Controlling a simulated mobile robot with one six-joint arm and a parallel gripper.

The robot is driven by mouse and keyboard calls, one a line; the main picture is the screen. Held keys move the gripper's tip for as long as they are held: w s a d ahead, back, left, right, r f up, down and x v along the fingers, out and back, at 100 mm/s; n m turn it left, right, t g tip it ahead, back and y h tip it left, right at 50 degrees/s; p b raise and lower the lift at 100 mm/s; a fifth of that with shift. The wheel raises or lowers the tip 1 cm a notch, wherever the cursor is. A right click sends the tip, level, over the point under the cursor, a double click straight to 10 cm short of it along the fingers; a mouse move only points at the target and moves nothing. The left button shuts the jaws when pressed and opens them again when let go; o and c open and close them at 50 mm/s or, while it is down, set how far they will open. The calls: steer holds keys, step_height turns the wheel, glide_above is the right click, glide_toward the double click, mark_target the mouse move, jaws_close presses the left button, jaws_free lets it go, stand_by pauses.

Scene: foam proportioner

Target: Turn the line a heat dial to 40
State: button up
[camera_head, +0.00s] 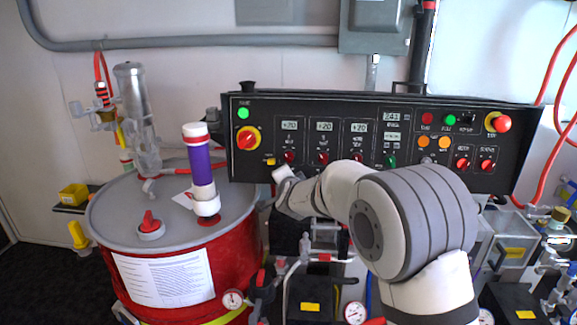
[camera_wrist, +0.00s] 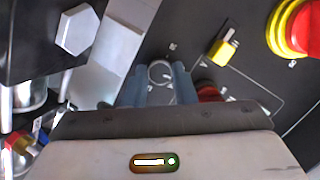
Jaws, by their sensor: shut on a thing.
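The line A heat dial (camera_head: 289,157) is a small red knob under the leftmost "+20" display on the black panel. My gripper (camera_head: 284,174) is at the panel, just below this dial, with its fingers not clear there. In the wrist view, my gripper (camera_wrist: 160,78) has its two blue-grey fingers close together around a small round part with a pale rim (camera_wrist: 160,71). A red knob (camera_wrist: 208,92) shows just right of the fingers, partly hidden by my gripper's body. I cannot tell from the view whether the round part belongs to the line A dial.
A yellow-tipped toggle (camera_wrist: 222,50) and a red-and-yellow main switch (camera_head: 247,138) are close to the gripper. More red dials (camera_head: 323,157) are to the right. A red drum (camera_head: 180,285) with a purple-and-white cylinder (camera_head: 198,165) stands at the left.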

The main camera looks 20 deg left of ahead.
steer(key=n+p, duration=0.3)
steer(key=p, duration=0.3)
steer(key=shift+n+h, duration=0.4)
steer(key=shift+f, duration=0.1)
steer(key=o, duration=1)
steer(key=b+v, duration=0.1)
steer(key=v, duration=0.6)
steer(key=shift+s+r, duration=0.3)
steer(key=shift+s, duration=0.05)
steer(key=shift+d, duration=0.1)
